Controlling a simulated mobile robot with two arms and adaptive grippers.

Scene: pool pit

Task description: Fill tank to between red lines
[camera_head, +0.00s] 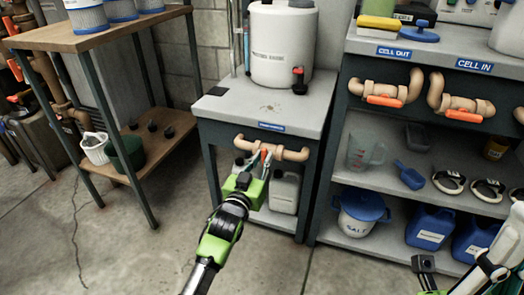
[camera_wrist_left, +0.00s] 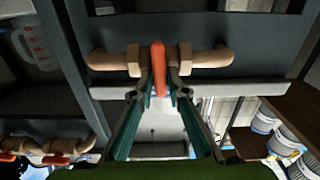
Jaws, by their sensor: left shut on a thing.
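The white cylindrical tank (camera_head: 283,45) stands on a grey-topped cabinet (camera_head: 255,104). Thin upright tubes (camera_head: 240,40) run beside its left side; no red lines or fill level can be made out. A tan pipe valve is fixed to the cabinet front below the tank. My left gripper (camera_head: 263,160) is shut on its orange-red valve handle (camera_wrist_left: 158,70), which lies between the fingertips and across the tan pipe (camera_wrist_left: 210,58) in the left wrist view. My right gripper (camera_head: 424,264) is at the bottom right, partly in view, away from the valve.
To the right, a shelf unit has two more orange-handled valves (camera_head: 383,100) under CELL OUT and CELL IN labels, with a jug (camera_head: 365,153), salt bucket (camera_head: 361,212) and blue containers (camera_head: 430,228) below. A wooden-topped table (camera_head: 90,32) stands left. The floor in front is clear.

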